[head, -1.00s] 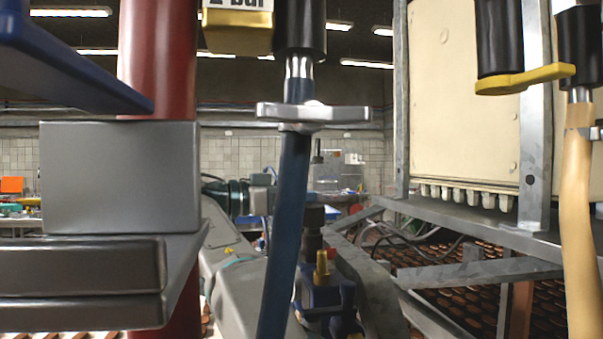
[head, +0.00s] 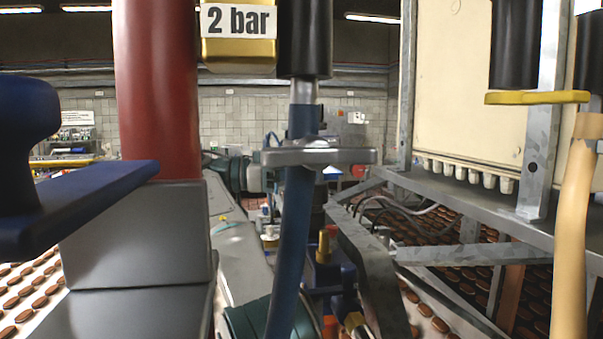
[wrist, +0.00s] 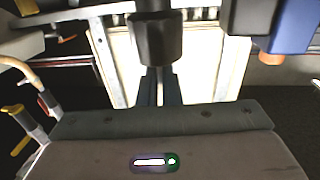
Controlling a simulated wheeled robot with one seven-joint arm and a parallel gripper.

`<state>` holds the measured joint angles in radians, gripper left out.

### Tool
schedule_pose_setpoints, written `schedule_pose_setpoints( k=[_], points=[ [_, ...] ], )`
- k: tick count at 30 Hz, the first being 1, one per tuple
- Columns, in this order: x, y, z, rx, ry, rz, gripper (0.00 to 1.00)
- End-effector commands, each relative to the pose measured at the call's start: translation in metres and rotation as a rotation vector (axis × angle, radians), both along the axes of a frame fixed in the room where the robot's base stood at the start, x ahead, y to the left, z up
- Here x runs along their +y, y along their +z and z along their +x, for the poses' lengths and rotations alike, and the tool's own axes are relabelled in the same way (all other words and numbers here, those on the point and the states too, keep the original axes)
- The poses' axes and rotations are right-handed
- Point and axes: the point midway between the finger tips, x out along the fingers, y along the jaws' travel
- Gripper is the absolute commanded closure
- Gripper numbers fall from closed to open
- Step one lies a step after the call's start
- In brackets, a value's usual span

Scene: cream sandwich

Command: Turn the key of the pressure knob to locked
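A black cylinder (head: 304,38) hangs at the top centre of the head view, beside a brass block with a "2 bar" label (head: 238,20). A silver flat lever (head: 345,156) lies sideways below it, across the top of a blue hose (head: 287,250). I cannot tell which of these parts is the key of the pressure knob. In the wrist view my gripper (wrist: 159,75) points at a black cylinder (wrist: 155,40). Its two dark fingers stand close together under the cylinder. Whether they hold anything is unclear. I cannot make out the gripper in the head view.
At the right, a yellow lever (head: 538,97) sits under another black cylinder, near a beige hose (head: 573,225). A cream cabinet (head: 460,90) stands behind on a metal frame. A red column (head: 155,90) and a blue lever-like part (head: 90,195) are close at the left.

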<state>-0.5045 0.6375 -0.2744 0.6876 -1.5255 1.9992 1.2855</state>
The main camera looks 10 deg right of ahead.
Motion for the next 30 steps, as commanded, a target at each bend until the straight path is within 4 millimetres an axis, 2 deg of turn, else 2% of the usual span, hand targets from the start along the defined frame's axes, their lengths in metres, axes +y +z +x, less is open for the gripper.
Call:
schedule_pose_setpoints(
  k=[1,3,4,16,30],
  points=[
    [0.0,-0.003,0.0,0.004,-0.003,0.003,1.0],
    [0.0,-0.003,0.0,0.004,-0.003,0.003,0.76],
    [0.0,-0.002,0.0,0.004,-0.002,0.003,0.74],
    [0.006,-0.001,0.001,0.003,0.0,0.0,0.74],
    [0.053,0.0,0.007,0.001,0.001,-0.003,0.74]
  ],
)
